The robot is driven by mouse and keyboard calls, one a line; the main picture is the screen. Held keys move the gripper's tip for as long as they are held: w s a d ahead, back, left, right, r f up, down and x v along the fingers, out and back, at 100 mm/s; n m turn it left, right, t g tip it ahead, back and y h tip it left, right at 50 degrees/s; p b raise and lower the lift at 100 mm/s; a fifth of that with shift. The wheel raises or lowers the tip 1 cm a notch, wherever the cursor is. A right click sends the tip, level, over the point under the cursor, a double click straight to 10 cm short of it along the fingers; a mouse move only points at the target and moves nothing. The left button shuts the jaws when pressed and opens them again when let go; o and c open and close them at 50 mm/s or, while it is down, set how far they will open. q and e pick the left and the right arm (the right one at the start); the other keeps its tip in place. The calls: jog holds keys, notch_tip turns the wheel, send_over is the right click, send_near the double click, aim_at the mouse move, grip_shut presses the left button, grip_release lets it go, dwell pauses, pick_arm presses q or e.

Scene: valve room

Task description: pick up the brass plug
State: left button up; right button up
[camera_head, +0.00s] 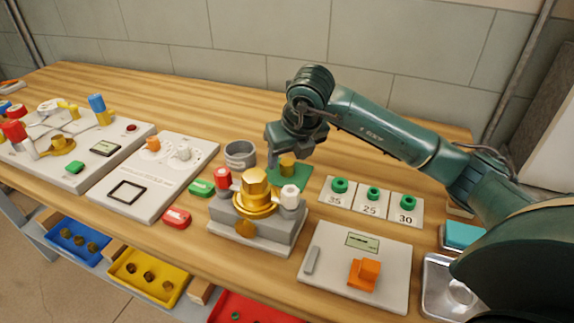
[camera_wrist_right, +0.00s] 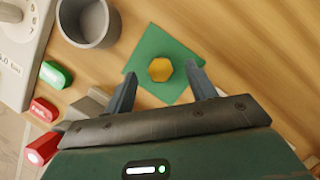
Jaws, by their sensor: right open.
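The brass plug (camera_head: 287,165) stands on a green square mat (camera_head: 302,181) near the middle of the bench. My right gripper (camera_head: 292,150) is open just above it in the head view, and its fingers partly cover the plug and mat. In the right wrist view the plug's hexagonal top (camera_wrist_right: 160,69) shows on the green mat (camera_wrist_right: 140,95). It lies between and beyond the two spread fingers of the right gripper (camera_wrist_right: 160,80), with gaps on both sides. I cannot see it touching either finger. My left gripper is not in view.
A grey cup (camera_head: 240,154) stands left of the mat. In front is a grey block with a large brass fitting (camera_head: 256,196) and red and white knobs. Tiles with green rings (camera_head: 340,186) are to the right. A grey panel with an orange part (camera_head: 365,272) is nearer.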

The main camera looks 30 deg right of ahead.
jog(key=shift+x, duration=0.75)
jog(key=shift+c, duration=0.5)
jog(key=shift+r, duration=0.1)
jog(key=c, duration=1.1)
